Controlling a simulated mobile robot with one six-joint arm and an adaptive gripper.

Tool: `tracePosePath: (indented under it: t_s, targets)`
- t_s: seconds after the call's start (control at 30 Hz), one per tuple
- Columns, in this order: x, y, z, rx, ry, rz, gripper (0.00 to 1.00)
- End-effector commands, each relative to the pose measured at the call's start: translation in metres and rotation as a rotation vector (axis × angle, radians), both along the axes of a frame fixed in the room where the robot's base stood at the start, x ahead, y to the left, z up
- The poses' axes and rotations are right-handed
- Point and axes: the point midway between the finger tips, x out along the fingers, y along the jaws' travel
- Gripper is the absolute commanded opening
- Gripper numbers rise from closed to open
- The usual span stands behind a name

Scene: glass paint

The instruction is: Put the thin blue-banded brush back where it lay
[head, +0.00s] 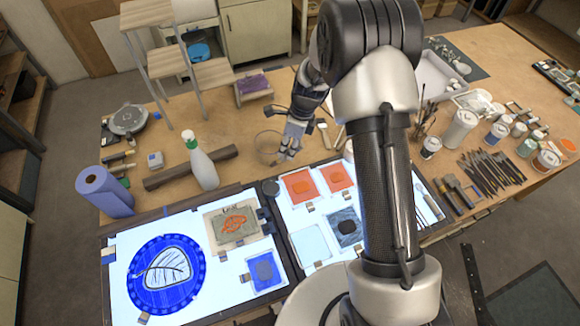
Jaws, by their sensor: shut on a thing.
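My gripper (286,152) is above the wooden table, at the right side of a clear glass jar (266,146), in the head view. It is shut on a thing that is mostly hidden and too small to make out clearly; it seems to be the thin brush. Its blue band cannot be seen from here. Several thin brushes or tools (428,200) lie at the right end of the lit panel, partly behind my arm. Many dark-handled brushes (485,172) lie in a row on the table at the right.
Two lit panels (222,290) hold painted glass pieces and a blue round plate (165,275). Paint jars (459,130) stand at the right. Bare table lies behind the glass jar.

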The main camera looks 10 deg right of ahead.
Motion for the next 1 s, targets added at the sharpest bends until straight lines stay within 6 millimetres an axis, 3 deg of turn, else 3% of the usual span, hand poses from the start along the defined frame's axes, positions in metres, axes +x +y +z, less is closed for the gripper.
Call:
tracePosePath:
  t_s: [0.23,0.57,1.0]
  targets:
    - [0.000,0.000,0.016,0.000,0.000,0.000,0.00]
    - [0.000,-0.001,0.015,0.014,-0.007,0.000,0.00]
    - [0.000,-0.001,0.010,0.214,-0.113,0.016,0.00]
